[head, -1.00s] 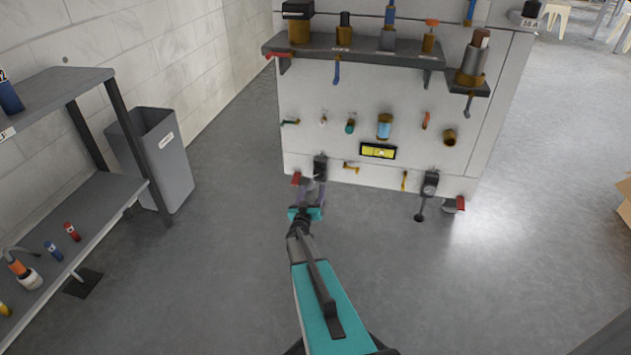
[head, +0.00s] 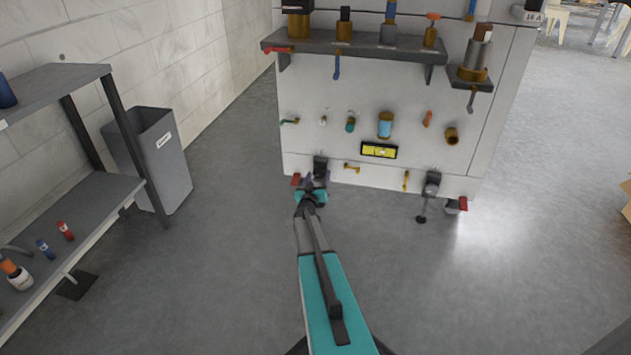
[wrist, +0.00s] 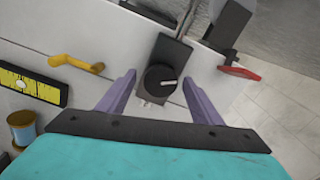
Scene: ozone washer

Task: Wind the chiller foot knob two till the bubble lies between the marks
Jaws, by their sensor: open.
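A dark round knob (wrist: 160,80) with a white pointer line sits on a black block at the chiller's lower edge. In the head view this is the left foot block (head: 320,166). My gripper (wrist: 159,76) is open, its purple fingers on either side of the knob with gaps showing; it also shows in the head view (head: 311,182). A yellow level (head: 379,150) is on the chiller front; part of it shows in the wrist view (wrist: 30,88). Its bubble is too small to place against the marks. A second foot block (head: 432,184) is at the right.
A yellow handle (wrist: 75,63) and a red lever (wrist: 240,72) flank the knob block. Small fittings cover the chiller panel (head: 300,150). A grey bin (head: 160,160) and a shelf (head: 90,220) stand left. The floor right of my arm is clear.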

